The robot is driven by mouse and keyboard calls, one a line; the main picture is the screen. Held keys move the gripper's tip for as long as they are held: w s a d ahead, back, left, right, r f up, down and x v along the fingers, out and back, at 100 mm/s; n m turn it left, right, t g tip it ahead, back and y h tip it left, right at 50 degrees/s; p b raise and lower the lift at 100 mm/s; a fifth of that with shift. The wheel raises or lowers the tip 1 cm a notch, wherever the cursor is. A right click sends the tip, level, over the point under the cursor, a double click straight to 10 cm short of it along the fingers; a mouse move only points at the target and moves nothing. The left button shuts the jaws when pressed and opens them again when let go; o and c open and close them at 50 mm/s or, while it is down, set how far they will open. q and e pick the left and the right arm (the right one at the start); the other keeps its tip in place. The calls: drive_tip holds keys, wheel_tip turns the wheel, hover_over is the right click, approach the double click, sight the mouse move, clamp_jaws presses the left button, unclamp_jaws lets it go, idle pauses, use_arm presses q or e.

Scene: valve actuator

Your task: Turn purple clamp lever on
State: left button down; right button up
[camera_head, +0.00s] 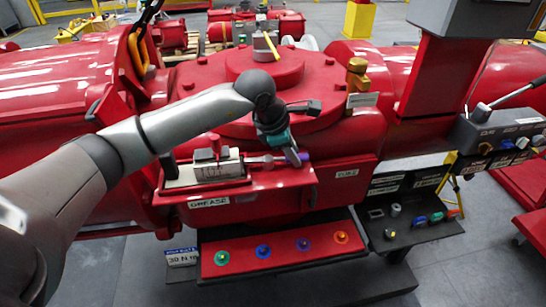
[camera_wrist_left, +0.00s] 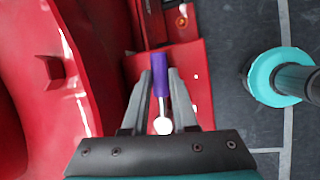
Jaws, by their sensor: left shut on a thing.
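The purple clamp lever (camera_wrist_left: 159,80) shows in the left wrist view as a purple grip on a bright metal shaft with a white round end. In the head view its purple tip (camera_head: 304,157) shows just right of my left gripper (camera_head: 294,158), beside the grease unit on the red valve actuator. My left gripper (camera_wrist_left: 160,80) has one finger on each side of the lever and is shut on it. The fingers hide part of the lever in the head view. My right gripper is not in view.
The grease unit (camera_head: 215,165) stands left of the gripper on a red ledge. Below, a red panel (camera_head: 280,270) carries several coloured knobs. A dark shelf (camera_head: 410,228) with small parts is at right, below a grey control box (camera_head: 500,130). The large red actuator housing (camera_head: 330,90) rises behind.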

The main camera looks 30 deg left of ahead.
use_arm(q)
drive_tip(key=shift+w+a, duration=0.1)
drive_tip(key=c, duration=0.7)
unclamp_jaws()
drive_tip(key=v, duration=1.5)
drive_tip(key=shift+b, duration=0.45)
